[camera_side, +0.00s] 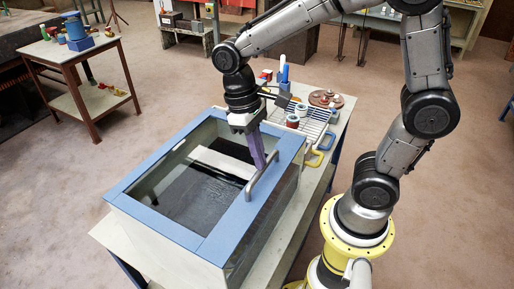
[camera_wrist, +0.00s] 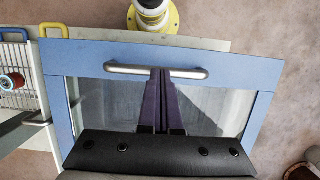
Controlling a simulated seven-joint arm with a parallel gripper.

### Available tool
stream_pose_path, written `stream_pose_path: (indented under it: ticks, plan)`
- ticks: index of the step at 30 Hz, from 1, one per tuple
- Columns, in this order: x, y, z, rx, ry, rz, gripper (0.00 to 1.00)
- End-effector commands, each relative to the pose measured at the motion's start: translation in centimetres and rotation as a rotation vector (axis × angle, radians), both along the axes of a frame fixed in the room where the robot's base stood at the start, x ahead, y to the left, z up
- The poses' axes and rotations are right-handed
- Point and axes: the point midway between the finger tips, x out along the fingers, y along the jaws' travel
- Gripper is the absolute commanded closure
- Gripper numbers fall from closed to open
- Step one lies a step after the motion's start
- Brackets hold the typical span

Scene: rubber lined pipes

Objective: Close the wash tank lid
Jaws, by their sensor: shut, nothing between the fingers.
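The wash tank (camera_side: 150,240) is a pale box standing on a table. Its lid has a blue frame (camera_side: 238,222) around a clear pane, and it lies flat over the tank top with no clear gap in the side view. A grey bar handle (camera_side: 262,178) runs along the lid side nearest my base. The lid frame (camera_wrist: 230,60) and handle (camera_wrist: 120,69) also show in the wrist view. My gripper (camera_side: 262,166) points down with its purple fingers together and empty. The fingertips (camera_wrist: 160,72) are at the middle of the handle; I cannot tell whether they touch it.
A wire rack (camera_side: 312,122) with pipe pieces, and yellow and blue loop handles (camera_side: 314,158), stands beside the tank. A round brown board (camera_side: 326,98) lies behind. A small side table (camera_side: 75,60) stands at the far left. The floor between is clear.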

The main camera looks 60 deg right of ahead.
Motion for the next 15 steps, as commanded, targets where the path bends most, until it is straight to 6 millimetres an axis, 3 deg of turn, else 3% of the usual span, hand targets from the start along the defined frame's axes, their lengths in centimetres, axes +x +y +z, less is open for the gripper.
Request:
stream_pose_path:
  ticks: [8,15]
  plan:
    - [0.1,0.0,0.5,0.0,-0.001,0.0,1.0]
    - [1.0,0.0,4.3,0.001,-0.005,0.0,1.0]
